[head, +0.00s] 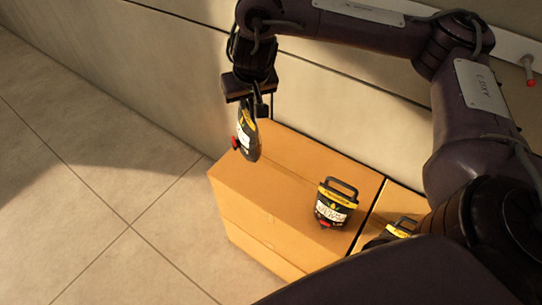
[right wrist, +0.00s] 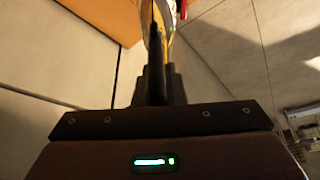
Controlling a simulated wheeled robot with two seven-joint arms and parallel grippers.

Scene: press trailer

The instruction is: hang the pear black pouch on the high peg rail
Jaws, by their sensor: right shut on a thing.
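My right gripper (head: 260,106) points down at the end of my right arm and is shut on a black pouch (head: 248,138) with a yellow band, white label and red spout. The pouch hangs below the fingers, beside the far left corner of a cardboard box, seen nearly edge-on. Its print cannot be read. In the right wrist view, only a thin yellow and dark edge of the pouch (right wrist: 170,27) shows past the fingers. A white peg rail (head: 504,43) with a red-tipped peg (head: 529,70) is on the wall at the upper right, partly hidden by my arm. My left gripper is not in view.
A similar black pouch (head: 336,205) with a handle stands on the cardboard box (head: 265,190). Another pouch (head: 400,227) is on the adjoining box, partly hidden by my arm. A panelled wall (head: 170,60) runs behind. The tiled floor (head: 90,180) at left is clear.

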